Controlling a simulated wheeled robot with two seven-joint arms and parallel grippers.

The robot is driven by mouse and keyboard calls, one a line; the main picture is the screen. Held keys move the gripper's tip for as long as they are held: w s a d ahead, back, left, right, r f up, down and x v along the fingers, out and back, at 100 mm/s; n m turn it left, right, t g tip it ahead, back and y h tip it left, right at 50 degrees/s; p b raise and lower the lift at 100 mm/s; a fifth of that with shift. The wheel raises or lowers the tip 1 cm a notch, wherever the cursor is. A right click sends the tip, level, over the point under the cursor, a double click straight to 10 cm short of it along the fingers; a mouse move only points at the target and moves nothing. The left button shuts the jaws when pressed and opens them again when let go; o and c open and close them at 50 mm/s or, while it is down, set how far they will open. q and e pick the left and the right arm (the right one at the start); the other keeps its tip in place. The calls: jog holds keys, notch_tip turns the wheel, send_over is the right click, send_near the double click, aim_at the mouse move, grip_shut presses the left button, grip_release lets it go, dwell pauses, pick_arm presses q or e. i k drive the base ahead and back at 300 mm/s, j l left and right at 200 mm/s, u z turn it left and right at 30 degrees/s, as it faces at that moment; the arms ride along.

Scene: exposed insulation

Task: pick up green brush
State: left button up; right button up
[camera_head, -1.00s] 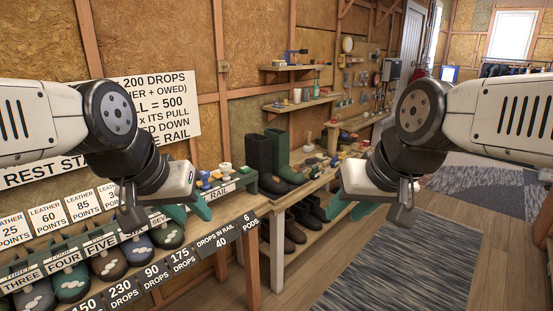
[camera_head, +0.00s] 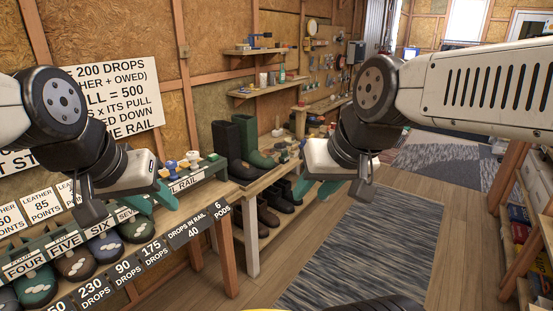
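I cannot make out a clear green brush. A small item with a green top (camera_head: 212,157) stands at the right end of the rail shelf, beside a white knobbed item (camera_head: 193,158) and a blue one (camera_head: 170,165); it is too small to tell whether it is a brush. My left gripper (camera_head: 155,202) appears open and empty, in front of the rail in the picture and left of these items. My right gripper (camera_head: 315,190) appears open and empty, in front of the boot bench and the floor. Neither gripper visibly touches anything.
A bench (camera_head: 252,188) carries tall dark boots (camera_head: 226,145) and green boots (camera_head: 256,145), with more footwear below. Wall shelves stand behind. A grey rug (camera_head: 370,245) lies on open floor; a loaded rack (camera_head: 520,215) stands at right.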

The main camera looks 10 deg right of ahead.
aim_at(285, 157)
jog(key=i+l, duration=0.15)
jog(key=i, duration=0.35)
jog(key=i+l, duration=0.15)
jog(key=i, duration=0.3)
jog(key=i+l, duration=0.15)
jog(key=i, duration=0.35)
jog(key=i+l, duration=0.2)
jog(key=i, duration=0.3)
jog(key=i+l, duration=0.15)
jog(key=i, duration=0.3)
